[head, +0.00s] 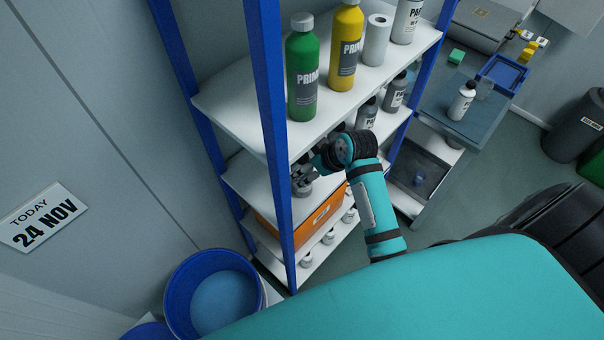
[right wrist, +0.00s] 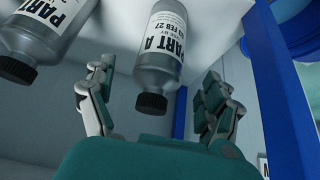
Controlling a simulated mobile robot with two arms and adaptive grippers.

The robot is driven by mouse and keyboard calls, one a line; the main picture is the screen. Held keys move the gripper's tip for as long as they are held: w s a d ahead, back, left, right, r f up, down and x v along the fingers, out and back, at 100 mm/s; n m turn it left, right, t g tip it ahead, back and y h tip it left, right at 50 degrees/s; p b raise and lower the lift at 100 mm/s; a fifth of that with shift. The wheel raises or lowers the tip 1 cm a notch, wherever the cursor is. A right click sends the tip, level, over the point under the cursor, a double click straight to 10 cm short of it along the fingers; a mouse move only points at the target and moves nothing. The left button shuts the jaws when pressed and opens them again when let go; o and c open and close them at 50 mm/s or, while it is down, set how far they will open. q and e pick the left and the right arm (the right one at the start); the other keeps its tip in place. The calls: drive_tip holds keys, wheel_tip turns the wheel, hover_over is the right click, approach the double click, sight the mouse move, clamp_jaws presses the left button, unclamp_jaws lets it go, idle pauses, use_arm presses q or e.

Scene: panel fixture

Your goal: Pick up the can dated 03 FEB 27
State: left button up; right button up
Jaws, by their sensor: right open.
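In the right wrist view, a grey can (right wrist: 160,60) with a black cap and a white PART A label appears upside down. Its small date line shows FEB 27; the first digits are hard to read. My right gripper (right wrist: 155,98) is open, its fingers on either side of the can's cap end, with gaps visible. A second grey can (right wrist: 40,40) with a PART A label is beside it to the left. In the head view my right gripper (head: 303,176) reaches into the shelf rack behind a blue post; the can there is not clearly visible. My left gripper is not in view.
The rack's top shelf (head: 235,105) holds a green bottle (head: 302,75), a yellow bottle (head: 345,45) and a white roll (head: 376,42). More grey cans (head: 395,92) stand below. An orange box (head: 318,216) sits lower. A blue bucket (head: 180,300) is on the floor.

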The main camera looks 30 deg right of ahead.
drive_tip(key=p+x, duration=0.1)
drive_tip(key=x, duration=0.4)
drive_tip(key=shift+w+f, duration=0.15)
drive_tip(key=shift+f, duration=0.1)
drive_tip(key=c, duration=0.3)
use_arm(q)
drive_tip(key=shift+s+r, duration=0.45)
use_arm(e)
drive_tip(key=shift+r, duration=0.1)
drive_tip(key=c, duration=1.4)
